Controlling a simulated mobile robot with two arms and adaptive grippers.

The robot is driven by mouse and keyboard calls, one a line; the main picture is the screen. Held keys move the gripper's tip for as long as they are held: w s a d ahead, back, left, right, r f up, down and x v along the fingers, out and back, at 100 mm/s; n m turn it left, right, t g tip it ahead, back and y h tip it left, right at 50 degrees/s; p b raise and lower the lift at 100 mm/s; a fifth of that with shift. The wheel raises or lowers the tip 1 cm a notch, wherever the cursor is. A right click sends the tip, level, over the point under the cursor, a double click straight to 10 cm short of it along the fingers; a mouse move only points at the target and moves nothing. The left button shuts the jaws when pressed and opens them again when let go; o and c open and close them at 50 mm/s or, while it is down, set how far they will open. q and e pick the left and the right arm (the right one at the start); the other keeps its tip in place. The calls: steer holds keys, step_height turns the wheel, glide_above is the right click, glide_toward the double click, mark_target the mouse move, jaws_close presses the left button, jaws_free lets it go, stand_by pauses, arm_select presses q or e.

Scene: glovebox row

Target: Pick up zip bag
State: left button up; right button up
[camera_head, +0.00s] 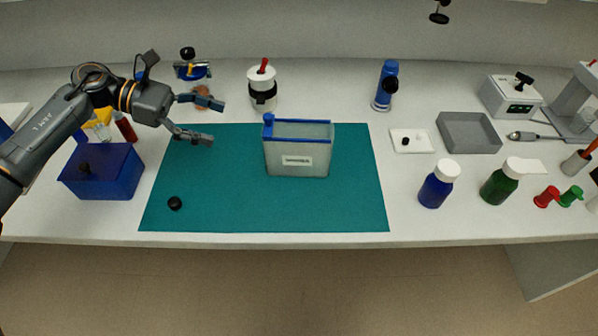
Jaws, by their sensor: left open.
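The zip bag (297,150) is a greyish translucent pouch with a blue top edge and a white label. It stands upright on the teal mat (262,208), near the mat's middle. My left gripper (216,121) comes in from the left and is open and empty. Its fingers point right, over the mat's back left corner, apart from the bag. My right gripper does not show.
A blue box (103,173) stands left of the mat, and a small black knob (175,203) lies on its front left. A white jar (262,88) stands behind. Blue (437,187) and green (499,186) bottles and a grey tray (468,133) are at the right. The mat's front is mostly clear.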

mark_target(277, 158)
arm_select(q)
step_height(277, 158, down, 5)
steer(key=b, duration=0.3)
steer(key=shift+w+f, duration=0.1)
steer(key=shift+f, duration=0.1)
steer(key=p+x, duration=0.1)
steer(key=x, duration=0.6)
steer(key=shift+d+p, duration=0.3)
steer(key=shift+p, duration=0.1)
steer(key=shift+p+x, duration=0.6)
steer(key=shift+x, duration=2.5)
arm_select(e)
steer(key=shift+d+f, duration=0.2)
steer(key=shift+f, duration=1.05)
arm_select(q)
steer(key=shift+c, duration=0.4)
steer(key=c, duration=1.2)
